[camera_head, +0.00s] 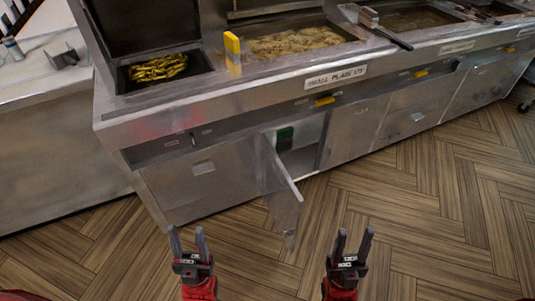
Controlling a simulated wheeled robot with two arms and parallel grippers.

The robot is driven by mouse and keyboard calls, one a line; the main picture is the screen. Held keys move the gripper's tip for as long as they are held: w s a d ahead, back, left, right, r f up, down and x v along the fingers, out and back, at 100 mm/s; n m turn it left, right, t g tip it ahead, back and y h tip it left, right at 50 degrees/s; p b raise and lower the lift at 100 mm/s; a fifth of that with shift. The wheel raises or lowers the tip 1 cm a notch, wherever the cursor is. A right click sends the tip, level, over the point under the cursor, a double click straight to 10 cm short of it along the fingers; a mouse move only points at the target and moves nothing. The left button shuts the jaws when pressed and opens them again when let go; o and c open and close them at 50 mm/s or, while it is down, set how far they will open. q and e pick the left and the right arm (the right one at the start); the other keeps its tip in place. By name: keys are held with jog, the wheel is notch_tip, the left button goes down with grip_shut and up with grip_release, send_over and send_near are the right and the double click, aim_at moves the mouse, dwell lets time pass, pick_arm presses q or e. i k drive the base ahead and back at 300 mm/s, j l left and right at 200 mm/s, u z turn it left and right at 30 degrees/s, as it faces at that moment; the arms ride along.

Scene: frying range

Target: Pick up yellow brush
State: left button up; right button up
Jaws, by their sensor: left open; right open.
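A small upright yellow block-like thing (232,50), likely the yellow brush, stands on the steel rim between the fry bin and the first oil vat. Its bristles cannot be made out. My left gripper (187,243) is open and empty, low in the view over the wooden floor. My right gripper (353,245) is open and empty to its right, also over the floor. Both grippers are well apart from the yellow thing, in front of and below the counter.
The steel fryer counter (240,99) runs across the back. A cabinet door (285,200) hangs open toward me, between and beyond my grippers. A bin holds fries (158,68). Yellow handles (324,101) stick out of the front panel. The floor (430,220) at right is clear.

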aim_at(232, 43)
jog(key=i+j+u, duration=0.15)
jog(key=i+u, duration=0.35)
jog(key=i, duration=0.2)
jog(key=i+l+u, duration=0.1)
jog(key=i+u, duration=0.35)
jog(key=i, duration=0.2)
